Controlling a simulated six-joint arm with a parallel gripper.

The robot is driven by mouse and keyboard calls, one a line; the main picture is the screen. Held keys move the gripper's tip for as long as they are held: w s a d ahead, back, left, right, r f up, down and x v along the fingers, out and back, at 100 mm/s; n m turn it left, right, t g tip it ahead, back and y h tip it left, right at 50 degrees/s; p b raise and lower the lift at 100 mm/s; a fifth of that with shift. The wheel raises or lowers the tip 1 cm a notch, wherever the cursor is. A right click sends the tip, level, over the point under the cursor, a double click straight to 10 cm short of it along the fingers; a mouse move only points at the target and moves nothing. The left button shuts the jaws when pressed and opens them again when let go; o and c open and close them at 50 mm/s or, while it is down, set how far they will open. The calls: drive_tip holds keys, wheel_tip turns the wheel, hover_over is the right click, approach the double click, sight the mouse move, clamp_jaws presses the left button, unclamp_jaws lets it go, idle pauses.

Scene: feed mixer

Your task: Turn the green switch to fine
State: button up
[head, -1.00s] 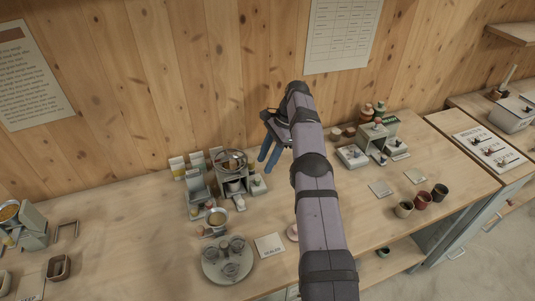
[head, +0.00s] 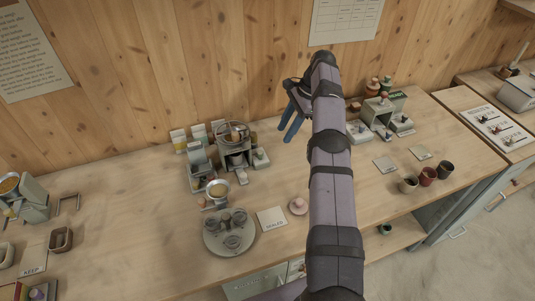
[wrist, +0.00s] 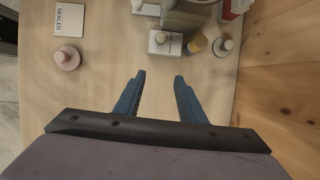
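My gripper (head: 291,138) is open and empty above the table, between the left mixer unit and the right unit. Its two blue fingers are spread apart in the wrist view (wrist: 158,76), with bare wood between them. I cannot make out a switch that is clearly green, or a "fine" mark. A small green plate (head: 398,96) stands behind the right unit (head: 378,109); my arm partly hides that unit. The left mixer unit (head: 235,150) has a small knobbed box (head: 261,158) at its right side. A knobbed box (wrist: 165,43) lies ahead of my fingertips in the wrist view.
A round tray (head: 215,250) with cups, a "SEALED" card (head: 271,218) and a pinkish knobbed disc (head: 298,205) lie in front. Three cups (head: 428,175) stand at right. A knobbed panel (head: 497,127) sits on the far right bench. The wooden wall is close behind.

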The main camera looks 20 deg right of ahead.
drive_tip(key=s+d+f+m+t+b, duration=0.1)
drive_tip(key=s+d+b, duration=0.1)
drive_tip(key=d+b, duration=0.4)
drive_tip(key=m+t+y+b, duration=0.4)
drive_tip(key=m+t+y, duration=0.1)
drive_tip(key=m+y, duration=0.15)
approach(262, 152)
drive_tip(key=shift+s+a+f+n+y, duration=0.35)
drive_tip(key=shift+s+a+f, duration=0.2)
drive_tip(key=shift+s+a, duration=0.1)
drive_tip(key=shift+w+d+r+t, duration=0.15)
drive_tip(key=shift+w+d+t, duration=0.25)
drive_tip(key=shift+w, duration=0.25)
drive_tip(key=shift+p+x, duration=0.85)
drive_tip(key=shift+x, duration=2.85)
